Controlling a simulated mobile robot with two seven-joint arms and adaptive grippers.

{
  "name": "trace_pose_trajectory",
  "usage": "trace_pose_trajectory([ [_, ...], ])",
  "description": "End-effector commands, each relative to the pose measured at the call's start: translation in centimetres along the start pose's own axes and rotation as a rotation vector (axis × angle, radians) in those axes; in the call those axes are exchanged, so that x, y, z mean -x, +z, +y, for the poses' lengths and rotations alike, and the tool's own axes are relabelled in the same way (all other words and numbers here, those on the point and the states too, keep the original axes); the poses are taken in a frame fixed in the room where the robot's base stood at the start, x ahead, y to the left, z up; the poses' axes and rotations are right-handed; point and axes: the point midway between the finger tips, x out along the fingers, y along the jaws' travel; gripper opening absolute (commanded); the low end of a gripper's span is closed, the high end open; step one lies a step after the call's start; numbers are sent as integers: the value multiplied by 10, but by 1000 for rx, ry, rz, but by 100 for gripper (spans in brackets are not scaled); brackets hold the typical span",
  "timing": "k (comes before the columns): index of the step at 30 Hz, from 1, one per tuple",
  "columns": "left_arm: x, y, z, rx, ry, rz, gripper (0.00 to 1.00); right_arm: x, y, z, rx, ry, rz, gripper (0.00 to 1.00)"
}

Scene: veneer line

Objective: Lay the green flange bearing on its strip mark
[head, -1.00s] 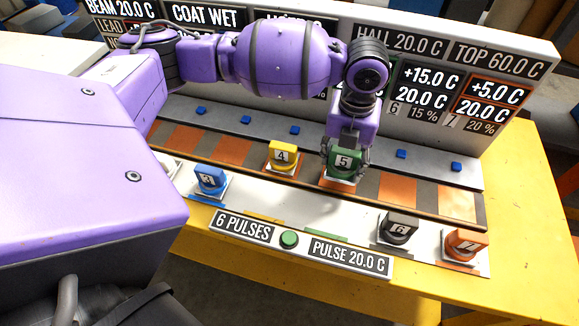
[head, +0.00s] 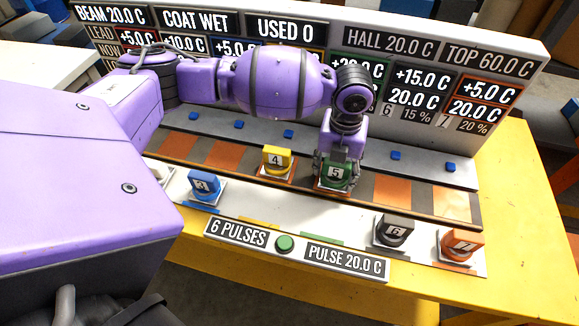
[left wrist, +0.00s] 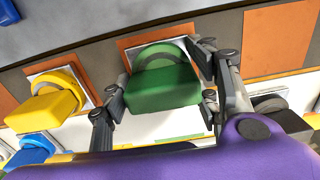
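The green flange bearing (head: 336,175), numbered 5, sits upright on its pale square plate at an orange patch of the dark strip (head: 420,207). In the left wrist view the green bearing (left wrist: 165,88) lies between the fingers, with orange patch showing beyond its plate. My left gripper (head: 334,168) points down over it, one finger on each side, close against the green block; it also shows in the left wrist view (left wrist: 162,100). The underside of the plate is hidden, so I cannot tell its exact contact. My right gripper is not in view.
The yellow bearing 4 (head: 276,160) stands left on the strip. Blue 3 (head: 204,187), black 6 (head: 394,232) and orange 7 (head: 459,245) stand on the white front ledge. A green button (head: 285,243) is in front; a display board (head: 400,40) rises behind.

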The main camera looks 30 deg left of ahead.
Motion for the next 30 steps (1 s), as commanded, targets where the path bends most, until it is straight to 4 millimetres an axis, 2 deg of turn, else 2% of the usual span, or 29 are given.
trace_pose_trajectory([
  [2,2,1,-1,-1,-1,-3,70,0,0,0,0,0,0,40],
  [11,2,1,-1,-1,-1,-3,70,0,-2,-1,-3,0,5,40],
  [14,8,2,-1,-1,-2,-5,70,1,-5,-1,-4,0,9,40],
  [17,22,2,-1,0,-4,-6,70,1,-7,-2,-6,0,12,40],
  [24,75,2,-1,-2,-3,-8,70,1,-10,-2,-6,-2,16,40],
  [30,110,2,-1,-1,-2,-5,70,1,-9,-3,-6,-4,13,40],
])
